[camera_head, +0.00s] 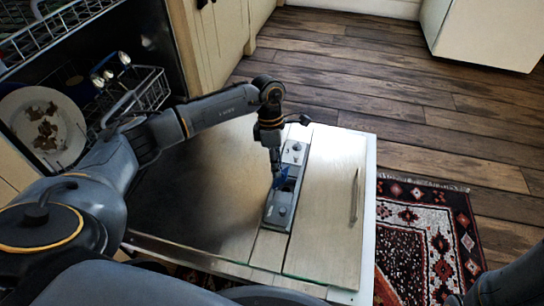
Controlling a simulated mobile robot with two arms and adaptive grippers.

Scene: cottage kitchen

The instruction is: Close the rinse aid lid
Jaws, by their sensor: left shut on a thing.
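The rinse aid dispenser (281,212) is a long grey unit set into the inner face of the open dishwasher door (205,190). A small blue part, which looks like the rinse aid lid (284,173), stands up near its middle. My left gripper (277,178) points down over the dispenser with its fingertips at the blue part, and it is shut on it. The fingers hide part of the lid, so its exact angle is hard to tell. My right gripper is out of view; only part of my right arm shows at the bottom right corner.
The door lies flat, with a handle (355,195) near its right edge. A dish rack (140,92) with a dirty plate (45,130) is at the left. A patterned rug (425,240) lies right of the door. The wooden floor (400,100) beyond is clear.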

